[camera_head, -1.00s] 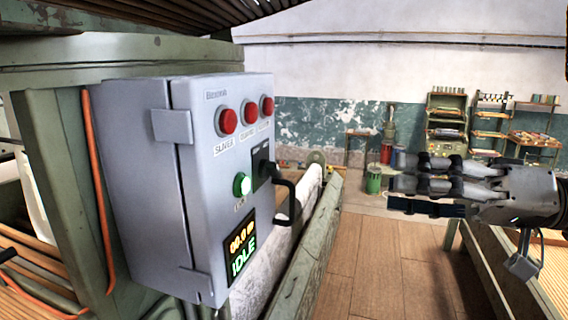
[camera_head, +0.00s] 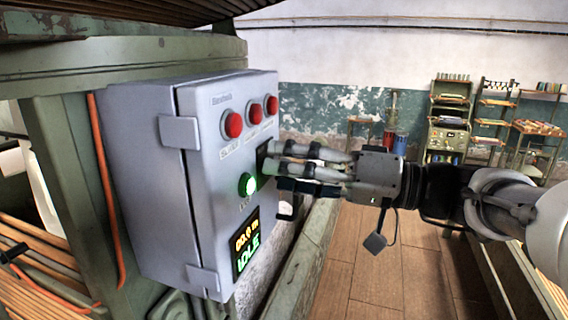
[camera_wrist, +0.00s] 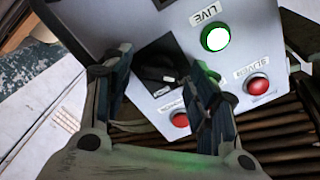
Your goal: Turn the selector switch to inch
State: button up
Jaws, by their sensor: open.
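The grey control box (camera_head: 150,170) is at the left of the head view. Its selector switch (camera_head: 262,160) is a black plate on the front face, largely hidden by my fingers there. In the wrist view the selector switch (camera_wrist: 155,68) shows as a tilted black square with a dark knob and a small pale mark. Which position it points to I cannot read. My gripper (camera_head: 274,166) is open, with its fingertips close to the switch. In the wrist view my gripper (camera_wrist: 160,68) has one finger on each side of the switch; contact is unclear.
Red buttons (camera_head: 232,124) sit above the switch and a lit green lamp (camera_head: 247,185) lies beside it. The display (camera_head: 246,244) reads IDLE. A black handle (camera_head: 286,214) projects below my fingers. Floor (camera_head: 375,265) is clear to the right; shelves stand behind.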

jog(key=shift+w+a, duration=0.15)
jog(key=shift+a, duration=0.05)
jog(key=c, duration=1.1)
